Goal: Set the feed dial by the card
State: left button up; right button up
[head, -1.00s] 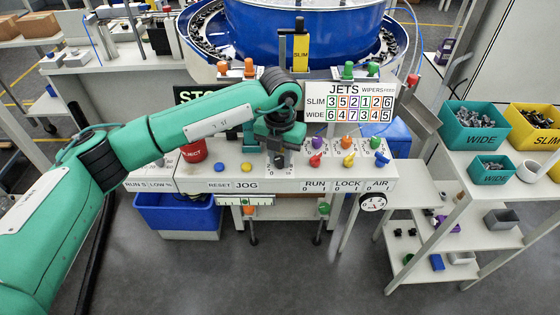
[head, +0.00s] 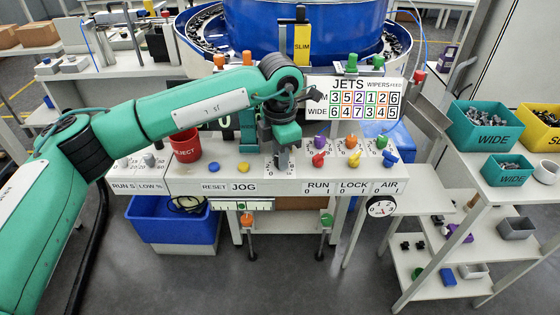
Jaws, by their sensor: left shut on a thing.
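The card (head: 352,98) stands at the back of the control panel (head: 228,175). It reads JETS, WIPERS and FEED, with rows SLIM 3 5 2 1 2 6 and WIDE 6 4 7 3 4 5. My arm covers part of its left edge. A yellow SLIM sign (head: 302,40) hangs at the blue bowl (head: 345,25). My left gripper (head: 282,160) points down at the panel, right of JOG. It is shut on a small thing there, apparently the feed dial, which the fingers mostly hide. I cannot read its setting. My right gripper is not in view.
Several coloured knobs (head: 352,142) stand right of my gripper, above RUN, LOCK and AIR. A red REJECT cup (head: 186,145) stands to the left. Blue (head: 175,218) and teal WIDE (head: 485,127) bins stand below and at right.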

pick_arm(q)
jog(key=m+b, duration=0.3)
jog(key=m, duration=0.2)
jog(key=shift+m, duration=0.3)
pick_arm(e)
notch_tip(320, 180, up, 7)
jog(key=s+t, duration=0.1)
pick_arm(q)
jog(key=shift+m, duration=0.4)
jog(key=m+b, duration=0.1)
jog(key=m, duration=0.1)
jog(key=shift+m, duration=0.4)
jog(key=m, duration=0.2)
jog(key=shift+m+b, duration=0.35)
jog(key=shift+m, duration=0.05)
jog(key=m, duration=0.3)
jog(key=shift+r+b, duration=0.1)
jog(key=shift+b, duration=0.2)
jog(key=shift+m, duration=1.8)
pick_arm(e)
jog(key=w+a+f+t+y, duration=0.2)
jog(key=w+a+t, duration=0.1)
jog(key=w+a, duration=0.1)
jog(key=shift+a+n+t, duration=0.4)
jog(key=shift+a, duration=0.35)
pick_arm(q)
jog(key=shift+w+m, duration=0.1)
jog(key=shift+m, duration=0.2)
jog(key=o, duration=1)
